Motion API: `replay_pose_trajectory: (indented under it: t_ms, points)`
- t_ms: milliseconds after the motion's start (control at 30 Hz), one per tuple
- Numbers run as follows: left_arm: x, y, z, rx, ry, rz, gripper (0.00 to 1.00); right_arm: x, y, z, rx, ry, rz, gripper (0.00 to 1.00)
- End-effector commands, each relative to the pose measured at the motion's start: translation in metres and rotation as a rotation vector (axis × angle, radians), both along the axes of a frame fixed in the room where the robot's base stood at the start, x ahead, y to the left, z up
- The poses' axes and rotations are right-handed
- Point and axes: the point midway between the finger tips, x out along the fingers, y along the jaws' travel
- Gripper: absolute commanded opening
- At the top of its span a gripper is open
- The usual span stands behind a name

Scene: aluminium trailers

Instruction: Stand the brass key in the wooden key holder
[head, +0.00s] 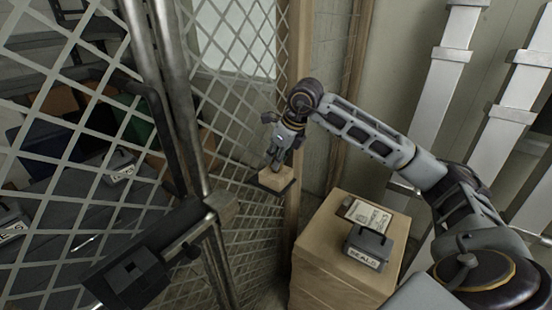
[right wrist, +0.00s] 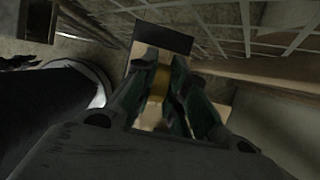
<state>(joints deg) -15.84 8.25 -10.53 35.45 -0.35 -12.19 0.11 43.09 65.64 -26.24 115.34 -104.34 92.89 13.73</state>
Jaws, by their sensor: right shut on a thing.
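My right gripper (head: 274,163) is above a small pale wooden block, which looks like the key holder (head: 271,179), on a dark ledge by the wooden post. In the right wrist view my right gripper (right wrist: 163,76) is shut on a small yellowish piece that looks like the brass key (right wrist: 160,83). The holder's pale wood (right wrist: 148,56) shows just beyond the fingertips, beside a dark plate. The key's lower end is hidden, so I cannot tell whether it is in the holder or above it. My left gripper is not in view.
A wooden cabinet (head: 325,270) at lower right bears a grey box marked SEALS (head: 369,248) and a paper label or card (head: 366,214). A wire mesh gate (head: 90,150) with a dark lock box (head: 130,265) fills the left. A wooden post (head: 297,110) stands behind my gripper.

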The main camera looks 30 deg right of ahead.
Motion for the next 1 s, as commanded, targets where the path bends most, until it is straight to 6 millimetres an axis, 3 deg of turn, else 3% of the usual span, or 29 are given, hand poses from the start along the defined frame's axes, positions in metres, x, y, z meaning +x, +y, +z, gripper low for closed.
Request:
replay_pose_trajectory:
  t_ms: [167,200,400,767,1000]
  points:
    - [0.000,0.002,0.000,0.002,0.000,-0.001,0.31,0.000,0.000,0.000,0.000,-0.001,0.000,0.00]
    - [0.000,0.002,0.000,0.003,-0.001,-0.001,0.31,0.000,0.000,0.000,0.000,-0.001,0.000,0.16]
    - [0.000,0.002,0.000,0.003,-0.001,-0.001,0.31,0.000,0.000,0.000,0.000,-0.001,0.000,0.39]
    - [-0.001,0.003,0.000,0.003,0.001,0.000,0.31,0.000,0.000,0.002,0.000,-0.001,0.000,0.39]
    - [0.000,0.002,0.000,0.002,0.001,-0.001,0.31,-0.005,-0.003,0.015,-0.001,-0.002,-0.001,0.39]
